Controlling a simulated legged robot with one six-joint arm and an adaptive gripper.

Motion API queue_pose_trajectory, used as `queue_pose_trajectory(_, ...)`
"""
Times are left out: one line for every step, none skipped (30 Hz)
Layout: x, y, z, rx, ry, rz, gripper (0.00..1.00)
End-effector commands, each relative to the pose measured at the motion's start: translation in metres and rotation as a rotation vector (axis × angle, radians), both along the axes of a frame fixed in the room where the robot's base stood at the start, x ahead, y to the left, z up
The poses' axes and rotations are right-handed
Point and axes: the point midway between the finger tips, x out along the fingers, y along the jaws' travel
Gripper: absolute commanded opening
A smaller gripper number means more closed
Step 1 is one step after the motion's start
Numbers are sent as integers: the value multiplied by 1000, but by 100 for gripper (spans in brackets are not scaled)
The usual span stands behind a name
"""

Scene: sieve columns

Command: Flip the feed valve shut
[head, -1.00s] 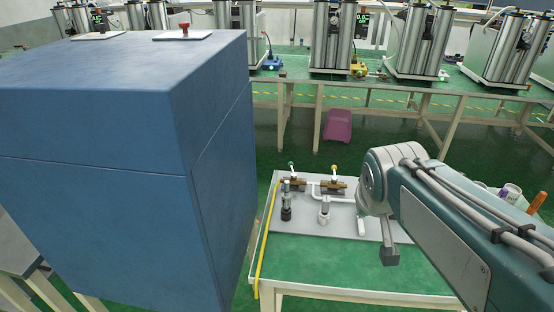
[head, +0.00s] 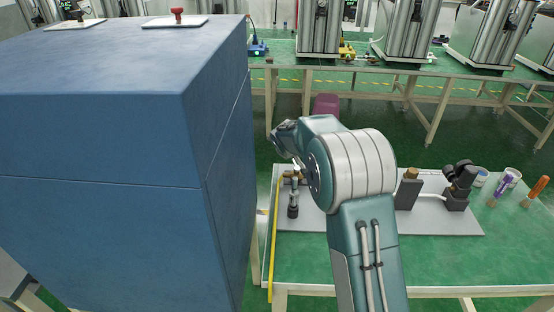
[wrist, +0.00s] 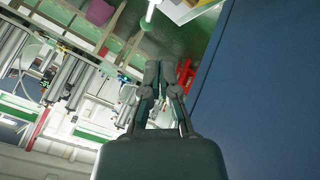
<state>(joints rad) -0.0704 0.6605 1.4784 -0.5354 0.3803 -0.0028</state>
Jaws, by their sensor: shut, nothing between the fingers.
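A grey panel (head: 450,228) with pipe fittings lies on the green bench in the head view. A brass valve (head: 291,174) shows at its left end, partly covered by my arm. The rest of the valves and white piping behind my arm are hidden, so I cannot tell which is the feed valve. My gripper (wrist: 168,73) shows in the wrist view, its fingers shut and empty, apart from any valve. In the head view my arm reaches up over the panel and its fingers cannot be made out.
A large blue cabinet (head: 110,180) stands close on the left and also fills the right of the wrist view (wrist: 270,90). The bench front is clear.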

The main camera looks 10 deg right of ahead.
Motion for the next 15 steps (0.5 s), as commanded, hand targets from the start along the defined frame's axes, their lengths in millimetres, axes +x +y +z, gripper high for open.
queue_pose_trajectory(5,0,-7,-3,-1,8,0)
queue_pose_trajectory(7,0,-10,-5,-2,12,0)
queue_pose_trajectory(9,0,-12,-6,-3,15,0)
queue_pose_trajectory(10,0,-14,-7,-4,16,0)
queue_pose_trajectory(11,0,-15,-8,-4,17,0)
queue_pose_trajectory(12,0,-17,-8,-4,17,0)
queue_pose_trajectory(13,0,-19,-7,-3,17,0)
queue_pose_trajectory(15,0,-21,-8,-2,17,0)
queue_pose_trajectory(18,-1,-25,-8,-2,17,0)
queue_pose_trajectory(21,-1,-28,-9,-2,16,0)
queue_pose_trajectory(24,-1,-33,-9,0,16,0)
queue_pose_trajectory(28,-2,-37,-9,-1,16,0)
queue_pose_trajectory(31,-2,-42,-10,-1,16,0)
queue_pose_trajectory(35,-3,-45,-10,-2,16,0)
queue_pose_trajectory(38,-3,-51,-10,-1,16,0)
